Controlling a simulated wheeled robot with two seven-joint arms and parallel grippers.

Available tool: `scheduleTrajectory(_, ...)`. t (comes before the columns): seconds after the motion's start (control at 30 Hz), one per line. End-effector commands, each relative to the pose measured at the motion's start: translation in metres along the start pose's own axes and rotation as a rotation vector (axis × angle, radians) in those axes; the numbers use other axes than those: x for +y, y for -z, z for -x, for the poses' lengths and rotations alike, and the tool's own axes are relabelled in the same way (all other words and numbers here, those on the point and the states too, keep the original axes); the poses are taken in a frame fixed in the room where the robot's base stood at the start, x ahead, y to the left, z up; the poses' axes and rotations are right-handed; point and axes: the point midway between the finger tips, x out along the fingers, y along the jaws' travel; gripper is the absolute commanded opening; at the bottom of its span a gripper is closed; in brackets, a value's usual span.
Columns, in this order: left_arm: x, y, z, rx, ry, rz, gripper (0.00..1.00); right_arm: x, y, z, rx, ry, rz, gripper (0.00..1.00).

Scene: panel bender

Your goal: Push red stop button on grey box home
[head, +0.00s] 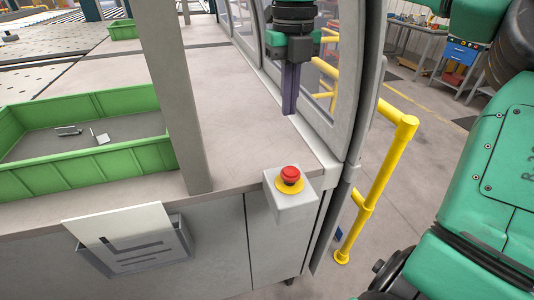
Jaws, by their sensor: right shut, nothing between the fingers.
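The red stop button (290,174) sits on a yellow ring on top of a small grey box (291,205) at the front right corner of the counter. My right gripper (289,108) points down above the counter, behind and above the button and apart from it. Its dark fingers are shut together with nothing between them. My left gripper is not in view.
A grey post (176,90) rises left of the box. A green crate (85,155) with small metal parts stands further left. A paper holder (150,254) hangs on the front panel. A yellow railing (375,190) and a glazed door frame (350,80) stand to the right.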

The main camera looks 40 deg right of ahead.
Motion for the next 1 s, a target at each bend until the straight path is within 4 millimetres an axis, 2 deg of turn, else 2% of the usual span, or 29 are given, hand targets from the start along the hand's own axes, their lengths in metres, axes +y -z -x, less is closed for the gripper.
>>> scheduleTrajectory(0.17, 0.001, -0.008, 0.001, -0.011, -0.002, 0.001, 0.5, 0.0, 0.0, -0.001, -0.003, -0.005, 0.001, 0.0)
scheduleTrajectory(0.27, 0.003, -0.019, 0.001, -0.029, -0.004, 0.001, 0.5, 0.0, 0.0, -0.011, -0.001, -0.005, 0.002, 0.0)
scheduleTrajectory(0.4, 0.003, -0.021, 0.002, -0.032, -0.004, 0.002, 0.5, 0.001, 0.0, -0.037, 0.0, -0.007, 0.003, 0.0)
scheduleTrajectory(0.6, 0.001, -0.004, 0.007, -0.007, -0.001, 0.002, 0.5, 0.001, 0.0, -0.08, 0.0, -0.009, 0.003, 0.0)
scheduleTrajectory(0.7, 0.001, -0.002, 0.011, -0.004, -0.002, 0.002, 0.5, 0.002, 0.0, -0.101, 0.001, -0.009, 0.003, 0.0)
scheduleTrajectory(0.9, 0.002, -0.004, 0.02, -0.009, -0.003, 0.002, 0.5, 0.002, -0.001, -0.131, -0.003, -0.008, 0.001, 0.0)
scheduleTrajectory(1.0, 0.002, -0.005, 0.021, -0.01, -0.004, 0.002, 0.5, 0.002, -0.001, -0.137, -0.004, -0.009, 0.001, 0.0)
